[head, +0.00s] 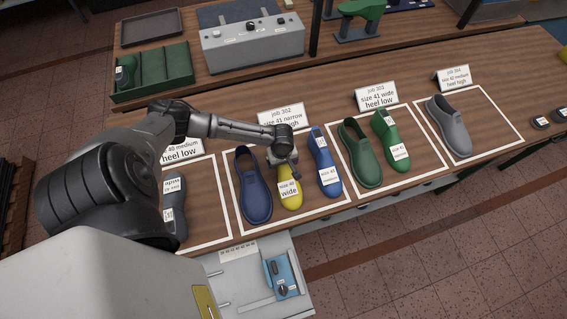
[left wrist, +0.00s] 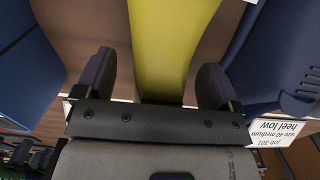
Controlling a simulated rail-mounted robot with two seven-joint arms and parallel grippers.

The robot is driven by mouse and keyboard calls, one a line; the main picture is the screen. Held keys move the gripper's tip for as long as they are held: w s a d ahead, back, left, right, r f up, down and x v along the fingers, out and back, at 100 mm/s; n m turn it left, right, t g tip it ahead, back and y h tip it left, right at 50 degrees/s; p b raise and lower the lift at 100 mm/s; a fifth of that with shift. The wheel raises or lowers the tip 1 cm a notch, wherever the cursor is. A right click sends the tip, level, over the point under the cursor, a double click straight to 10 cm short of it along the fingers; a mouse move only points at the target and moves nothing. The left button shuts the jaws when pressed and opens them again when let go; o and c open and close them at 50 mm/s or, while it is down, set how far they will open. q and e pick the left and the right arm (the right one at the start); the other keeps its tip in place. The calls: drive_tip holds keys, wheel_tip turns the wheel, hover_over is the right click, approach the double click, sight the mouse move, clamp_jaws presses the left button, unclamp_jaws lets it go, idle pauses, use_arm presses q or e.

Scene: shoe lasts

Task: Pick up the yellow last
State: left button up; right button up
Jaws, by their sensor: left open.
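The yellow last (head: 290,196) lies in the second white-outlined area, with a label reading size 40 wide. It stands between a blue shoe (head: 254,190) on its left and a blue last (head: 322,160) on its right. My left gripper (head: 285,172) is over the upper end of the yellow last and partly hides it. In the left wrist view the yellow last (left wrist: 168,45) runs between the two open fingers of the left gripper (left wrist: 157,80). I cannot tell whether the fingers touch it. My right gripper is not in view.
A green shoe (head: 361,155) and green last (head: 390,140) stand to the right, then a grey shoe (head: 449,125). Job cards (head: 376,97) stand behind the outlined areas. A grey control box (head: 252,44) and green tray (head: 152,72) are further back.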

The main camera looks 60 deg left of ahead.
use_arm(q)
drive_tip(key=shift+c, duration=0.3)
drive_tip(key=c, duration=1.4)
drive_tip(key=shift+r, duration=0.15)
